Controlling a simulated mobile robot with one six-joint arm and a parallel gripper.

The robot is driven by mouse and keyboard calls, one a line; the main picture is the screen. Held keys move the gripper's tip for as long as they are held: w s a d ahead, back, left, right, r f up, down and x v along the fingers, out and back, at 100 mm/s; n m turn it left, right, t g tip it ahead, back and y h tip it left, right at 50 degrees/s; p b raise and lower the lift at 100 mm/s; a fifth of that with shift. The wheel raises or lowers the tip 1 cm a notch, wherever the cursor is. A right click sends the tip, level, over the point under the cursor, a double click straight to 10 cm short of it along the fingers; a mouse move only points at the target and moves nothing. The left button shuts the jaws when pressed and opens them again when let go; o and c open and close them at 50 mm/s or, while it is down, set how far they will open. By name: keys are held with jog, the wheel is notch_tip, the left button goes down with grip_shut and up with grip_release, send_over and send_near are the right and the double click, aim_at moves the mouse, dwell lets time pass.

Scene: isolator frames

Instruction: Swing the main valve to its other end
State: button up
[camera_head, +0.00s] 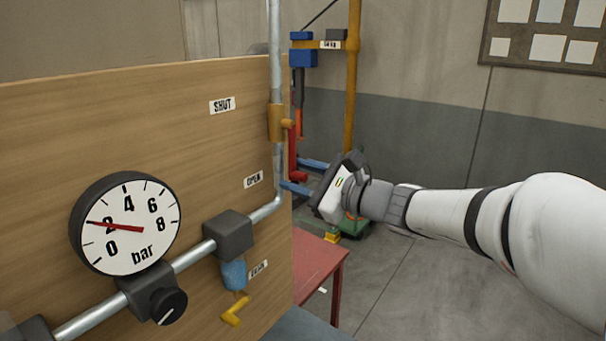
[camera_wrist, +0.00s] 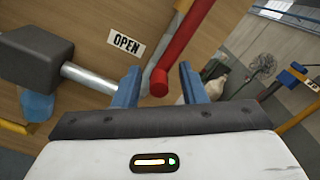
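The main valve has a brass body (camera_head: 276,123) on the vertical pipe and a red lever (camera_head: 292,152) hanging down from it. The lever lies on the side of the OPEN label (camera_head: 253,180); the SHUT label (camera_head: 222,105) is higher up the board. My gripper (camera_head: 304,176) is at the lever's lower end with its blue fingers apart. In the wrist view the red lever (camera_wrist: 186,42) runs down from the top, and its end shows between the two fingers (camera_wrist: 159,85), with a gap on each side. I cannot tell how deep it sits.
A pressure gauge (camera_head: 126,223) with its needle near 2 and a black knob (camera_head: 168,305) are on the lower pipe. A yellow drain handle (camera_head: 235,312) hangs below a grey block (camera_head: 228,234). A red table (camera_head: 318,262) and a yellow post (camera_head: 351,80) stand behind the board.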

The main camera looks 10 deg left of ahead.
grip_shut()
dwell(0.4)
